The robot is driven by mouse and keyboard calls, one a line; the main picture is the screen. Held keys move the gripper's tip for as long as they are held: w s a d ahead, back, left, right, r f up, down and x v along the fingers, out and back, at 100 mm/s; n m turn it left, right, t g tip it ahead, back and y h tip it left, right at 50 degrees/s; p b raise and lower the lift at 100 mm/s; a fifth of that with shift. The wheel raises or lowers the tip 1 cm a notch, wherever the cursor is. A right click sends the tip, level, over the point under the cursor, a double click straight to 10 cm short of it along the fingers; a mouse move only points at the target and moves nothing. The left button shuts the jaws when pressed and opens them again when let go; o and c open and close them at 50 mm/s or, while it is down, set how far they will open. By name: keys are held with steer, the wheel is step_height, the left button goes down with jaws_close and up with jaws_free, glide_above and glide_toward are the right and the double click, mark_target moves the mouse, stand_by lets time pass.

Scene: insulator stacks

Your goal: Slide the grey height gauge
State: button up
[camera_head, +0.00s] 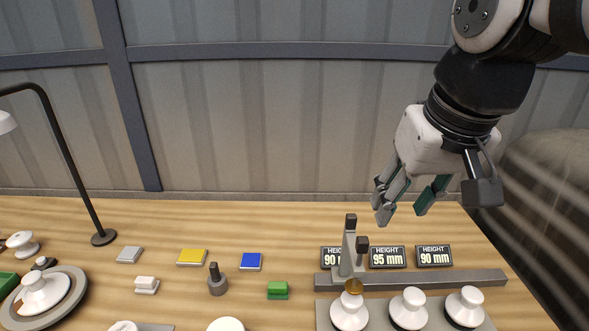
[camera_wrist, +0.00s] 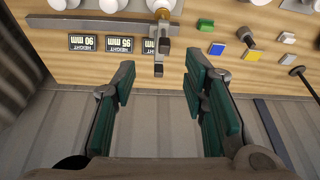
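The grey height gauge (camera_head: 348,258) stands upright on a long grey rail (camera_head: 440,282). It has a black knob on top, a second black knob on its right side and a brass disc at its front, over the leftmost of three white insulators (camera_head: 349,313). The gauge also shows in the wrist view (camera_wrist: 159,52), ahead of the space between the fingers. My gripper (camera_head: 404,209) is open and empty, above and to the right of the gauge, not touching it. Both fingers show in the wrist view (camera_wrist: 161,75).
Three height signs (camera_head: 388,257) stand behind the rail; the gauge partly hides the left one. Two more insulators (camera_head: 408,308) stand to the right on a grey base. Yellow (camera_head: 192,257), blue (camera_head: 251,261) and green (camera_head: 277,290) blocks lie left. A black lamp (camera_head: 64,150) stands far left.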

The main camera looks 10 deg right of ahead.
steer(key=w+g, duration=0.2)
steer(key=w, duration=0.7)
steer(key=m+g+b, duration=0.1)
steer(key=g+b, duration=0.1)
glide_above(352, 215)
step_height(352, 215, down, 4)
step_height(352, 215, down, 14)
steer(key=shift+r+p, duration=0.1)
steer(key=shift+p, duration=1)
jaws_close()
